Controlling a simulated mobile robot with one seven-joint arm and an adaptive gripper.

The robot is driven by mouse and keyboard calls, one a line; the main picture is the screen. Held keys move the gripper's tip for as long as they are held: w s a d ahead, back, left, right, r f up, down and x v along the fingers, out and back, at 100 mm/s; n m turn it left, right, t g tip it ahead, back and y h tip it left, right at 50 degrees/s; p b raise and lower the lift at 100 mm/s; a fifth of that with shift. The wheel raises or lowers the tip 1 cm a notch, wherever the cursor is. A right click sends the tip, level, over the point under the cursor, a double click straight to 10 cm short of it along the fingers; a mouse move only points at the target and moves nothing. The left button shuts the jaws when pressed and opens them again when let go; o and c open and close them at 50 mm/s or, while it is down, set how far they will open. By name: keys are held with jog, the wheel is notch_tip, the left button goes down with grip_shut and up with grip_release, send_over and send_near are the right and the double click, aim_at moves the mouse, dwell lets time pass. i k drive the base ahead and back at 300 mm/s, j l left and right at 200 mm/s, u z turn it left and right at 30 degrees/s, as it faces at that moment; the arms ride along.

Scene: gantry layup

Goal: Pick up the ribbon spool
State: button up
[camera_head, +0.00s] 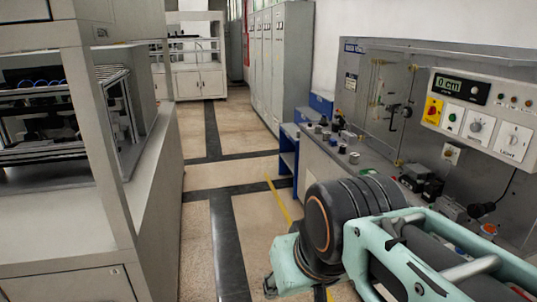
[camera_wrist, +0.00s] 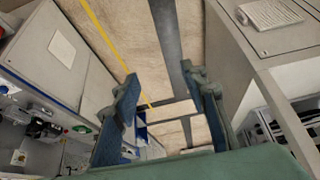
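I cannot pick out a ribbon spool for certain in either view. Several small dark and grey round pieces (camera_head: 342,137) stand on the grey bench (camera_head: 318,155) at the right in the head view; they are too small to tell whether one is the spool. My gripper (camera_wrist: 163,78) shows in the wrist view with its two blue-green fingers well apart and nothing between them. Behind the fingers are only floor and furniture. In the head view my arm fills the lower right and hides part of the bench; my fingers cannot be made out there.
A control panel (camera_head: 478,115) with a display and knobs is above the bench on the right. A blue shelf unit (camera_head: 289,150) stands beyond the bench. Grey lockers (camera_head: 283,65) line the back wall. A pale cabinet (camera_head: 155,180) borders the left. The floor aisle (camera_head: 229,165) between is clear.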

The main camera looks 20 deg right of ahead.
aim_at(354, 157)
jog(key=i+l+z, duration=0.35)
jog(key=i, duration=0.35)
jog(key=i+l+z, duration=0.3)
jog(key=i, duration=0.5)
jog(key=i+l+z, duration=0.1)
jog(key=i+z, duration=0.25)
jog(key=i, duration=0.4)
